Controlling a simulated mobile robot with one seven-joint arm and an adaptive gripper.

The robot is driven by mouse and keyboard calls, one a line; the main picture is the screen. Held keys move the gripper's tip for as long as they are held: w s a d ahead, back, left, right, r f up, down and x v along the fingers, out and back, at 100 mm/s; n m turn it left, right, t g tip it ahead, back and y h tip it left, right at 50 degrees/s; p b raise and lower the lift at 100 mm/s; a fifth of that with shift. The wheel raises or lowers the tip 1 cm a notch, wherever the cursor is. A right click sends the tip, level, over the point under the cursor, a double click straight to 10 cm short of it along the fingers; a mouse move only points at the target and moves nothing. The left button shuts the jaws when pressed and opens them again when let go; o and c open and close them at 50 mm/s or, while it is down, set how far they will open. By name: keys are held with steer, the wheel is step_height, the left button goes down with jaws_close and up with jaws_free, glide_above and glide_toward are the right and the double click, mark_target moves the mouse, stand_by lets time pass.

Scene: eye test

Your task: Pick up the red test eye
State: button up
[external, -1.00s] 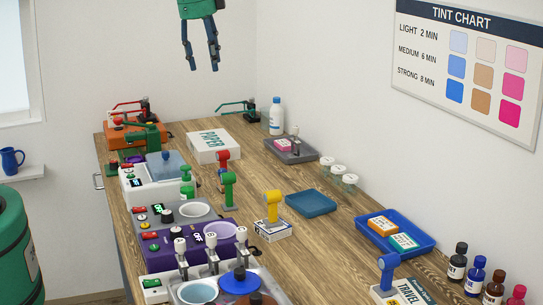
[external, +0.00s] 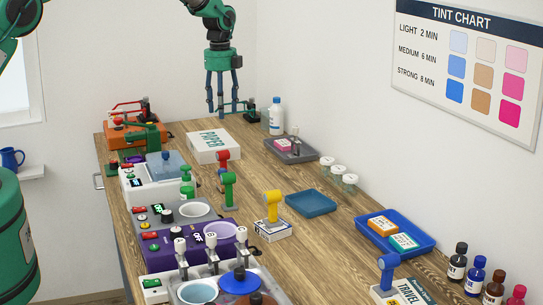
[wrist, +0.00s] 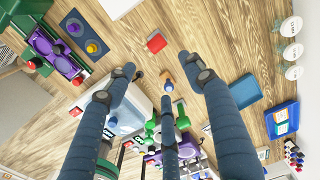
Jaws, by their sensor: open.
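The red test eye (external: 222,160) is a red head on a short post, standing upright on the wooden bench (external: 262,268) just in front of the white PAPER box (external: 214,146). In the wrist view a small red block (wrist: 157,43) lies beyond my fingers; I cannot tell whether it is the same thing. My gripper (external: 222,112) points down, open and empty, and appears above and apart from the red test eye in the external view. Similar green (external: 229,188), yellow (external: 272,204) and blue (external: 388,270) test eyes stand nearer the camera.
A teal tray (external: 311,204), a blue tray (external: 428,247) and lidded jars (external: 338,174) are on the right. A purple device (external: 165,250) and other devices line the left edge. A white bottle (external: 276,117) stands at the back.

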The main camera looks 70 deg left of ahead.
mark_target(223, 152)
steer(key=shift+a+f+m, duration=0.15)
steer(key=shift+a+f, duration=0.3)
steer(key=shift+f, duration=0.15)
steer(key=shift+a+f+m, duration=0.15)
steer(key=shift+a+f, duration=0.25)
steer(key=shift+f, duration=0.2)
steer(key=shift+f, duration=0.1)
steer(key=shift+f+p, duration=0.5)
steer(key=shift+f, duration=3.65)
steer(key=shift+f, duration=0.2)
steer(key=shift+w+d+f+p, duration=0.1)
steer(key=shift+f+p, duration=0.2)
steer(key=shift+f, duration=0.9)
steer(key=shift+d+f+p, duration=0.1)
steer(key=shift+f+p, duration=0.15)
steer(key=shift+f, duration=0.95)
jaws_close()
